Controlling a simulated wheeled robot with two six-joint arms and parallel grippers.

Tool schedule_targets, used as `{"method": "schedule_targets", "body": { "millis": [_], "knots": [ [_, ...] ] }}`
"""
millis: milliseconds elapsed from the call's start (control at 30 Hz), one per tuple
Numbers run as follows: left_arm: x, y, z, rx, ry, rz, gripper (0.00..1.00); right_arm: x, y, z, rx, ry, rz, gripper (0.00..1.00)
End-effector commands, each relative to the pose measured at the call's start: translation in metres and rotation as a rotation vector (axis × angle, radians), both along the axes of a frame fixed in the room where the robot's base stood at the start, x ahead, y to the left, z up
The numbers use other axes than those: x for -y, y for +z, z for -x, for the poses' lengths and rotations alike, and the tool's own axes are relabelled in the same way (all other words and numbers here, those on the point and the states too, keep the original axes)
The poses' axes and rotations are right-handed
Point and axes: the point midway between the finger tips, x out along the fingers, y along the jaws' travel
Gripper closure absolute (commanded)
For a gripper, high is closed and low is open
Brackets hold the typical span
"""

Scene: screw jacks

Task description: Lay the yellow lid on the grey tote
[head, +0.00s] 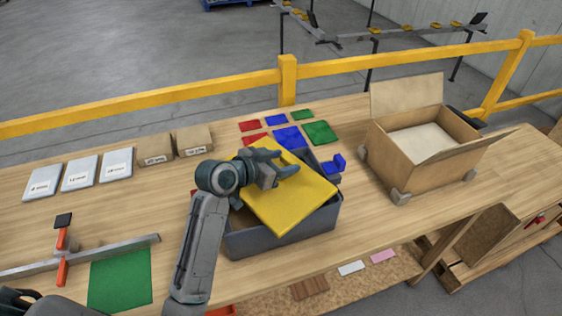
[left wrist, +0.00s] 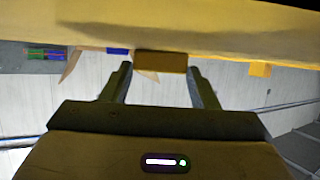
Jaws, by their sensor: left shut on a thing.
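The yellow lid (head: 290,200) is a flat square panel in the head view, held over the grey tote (head: 285,240). It lies at an angle across the tote's opening and looks tilted, so parts of the tote's rim and inside show around it. I cannot tell whether the lid touches the rim. My left gripper (head: 283,172) is shut on the yellow lid, above its upper part. In the left wrist view the lid (left wrist: 160,20) spans the top, and its small handle block (left wrist: 160,62) sits between the fingers.
An open cardboard box (head: 420,165) stands right of the tote. Red, blue and green pieces (head: 288,136) lie behind it. White packets (head: 80,172) and small brown boxes (head: 155,149) are at the left. A green mat (head: 120,278) and a clamp bar (head: 80,256) lie front left.

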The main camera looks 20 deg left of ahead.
Motion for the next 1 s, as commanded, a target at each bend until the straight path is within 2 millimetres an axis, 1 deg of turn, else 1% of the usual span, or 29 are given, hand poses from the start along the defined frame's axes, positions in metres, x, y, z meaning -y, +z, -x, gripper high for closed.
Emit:
{"method": "schedule_targets", "body": {
  "millis": [67, 133, 367, 400, 500, 767, 867, 933, 1000],
  "knots": [
    [0.000, -0.001, 0.000, 0.001, 0.000, 0.001, 0.78, 0.000, 0.000, -0.004, 0.006, 0.000, 0.000, 0.64],
    [0.000, -0.004, 0.000, 0.000, 0.000, 0.000, 0.78, 0.000, -0.002, -0.003, 0.004, 0.000, 0.000, 0.64],
    [0.000, -0.011, 0.000, 0.001, 0.000, 0.000, 0.78, 0.000, -0.005, 0.017, -0.020, 0.000, 0.000, 0.64],
    [0.000, -0.011, 0.000, 0.000, 0.000, 0.000, 0.42, 0.000, -0.005, 0.018, -0.022, -0.001, 0.000, 0.64],
    [0.000, -0.011, 0.000, 0.000, 0.000, 0.000, 0.24, -0.001, -0.005, 0.017, -0.021, 0.000, -0.001, 0.64],
    [0.000, -0.010, 0.000, 0.000, 0.000, 0.000, 0.24, -0.003, -0.005, 0.012, -0.015, -0.002, -0.004, 0.64],
    [0.000, -0.004, 0.000, 0.001, 0.000, 0.000, 0.24, -0.003, -0.002, 0.012, -0.014, -0.002, -0.004, 0.64],
    [0.000, 0.005, 0.000, 0.002, 0.000, 0.000, 0.24, -0.003, 0.003, 0.011, -0.013, -0.002, -0.004, 0.64],
    [-0.008, 0.003, 0.009, 0.003, 0.002, -0.005, 0.24, -0.003, -0.006, 0.010, -0.012, -0.002, -0.004, 0.64]
  ]
}}
